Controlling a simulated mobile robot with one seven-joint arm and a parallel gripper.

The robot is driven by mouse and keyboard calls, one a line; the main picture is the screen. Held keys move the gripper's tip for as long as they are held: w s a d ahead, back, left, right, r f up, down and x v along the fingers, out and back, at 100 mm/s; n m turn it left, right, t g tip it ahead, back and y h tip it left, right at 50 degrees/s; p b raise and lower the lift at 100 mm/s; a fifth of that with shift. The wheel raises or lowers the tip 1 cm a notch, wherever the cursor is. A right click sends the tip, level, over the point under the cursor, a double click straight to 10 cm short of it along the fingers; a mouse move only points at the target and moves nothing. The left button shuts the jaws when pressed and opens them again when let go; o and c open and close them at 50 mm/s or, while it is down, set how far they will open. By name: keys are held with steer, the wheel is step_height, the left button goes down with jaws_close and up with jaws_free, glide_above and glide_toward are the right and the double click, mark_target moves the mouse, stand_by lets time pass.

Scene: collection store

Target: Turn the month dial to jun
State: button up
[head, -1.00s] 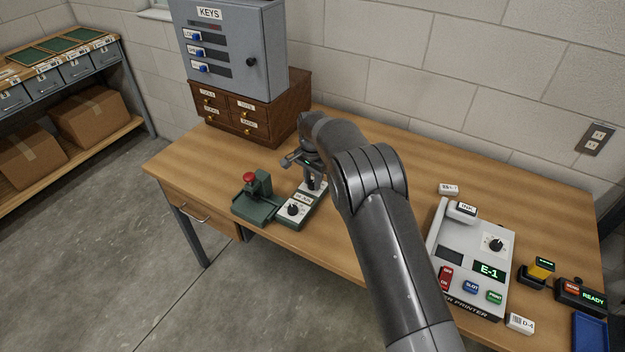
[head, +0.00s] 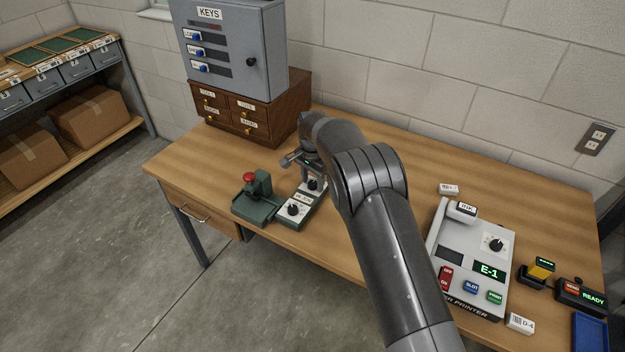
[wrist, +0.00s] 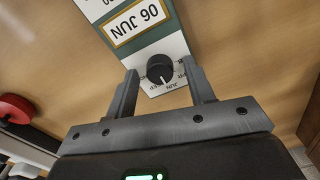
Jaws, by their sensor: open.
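The green date unit (head: 287,222) stands near the table's front edge, with two black dials on white plates and a date window between them. The window (wrist: 134,20) reads 06 JUN, upside down in the wrist view. The month dial (wrist: 160,68) is a black knob with a pale pointer line, on a plate with small month labels; JUN is printed by its lower edge. My gripper (wrist: 160,74) is open, one finger at each side of this dial, with gaps visible. In the head view, my gripper (head: 312,174) is over the rear dial. The other dial (head: 293,210) is at the front.
A green stamp press with a red knob (head: 250,177) stands just left of the date unit. A wooden drawer chest (head: 250,112) and a grey key cabinet (head: 232,50) are behind. A label printer (head: 480,255) is at the right.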

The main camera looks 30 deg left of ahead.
mark_target(313, 182)
step_height(313, 182, up, 11)
stand_by(0.4)
steer(key=shift+f, duration=0.15)
steer(key=w+d+r+t+y, duration=0.1)
steer(key=w+d+r, duration=0.1)
steer(key=d+r, duration=1.2)
steer(key=s+d+r+t, duration=0.15)
steer(key=d+r, duration=0.25)
steer(key=d, duration=0.4)
steer(key=s+d+r, duration=0.3)
steer(key=d, duration=0.6)
steer(key=s+d+r+n+t, duration=0.1)
steer(key=s+d+r+n, duration=0.15)
steer(key=s+d, duration=1.05)
steer(key=s+d+f+t, duration=0.1)
steer(key=s+d+f, duration=0.1)
steer(key=s+d, duration=0.2)
steer(key=s+d+f+t+h, duration=0.1)
steer(key=s+d+f, duration=0.1)
steer(key=s+d, duration=0.3)
steer(key=s, duration=0.4)
steer(key=shift+s+f, duration=0.3)
steer(key=shift+s, duration=0.1)
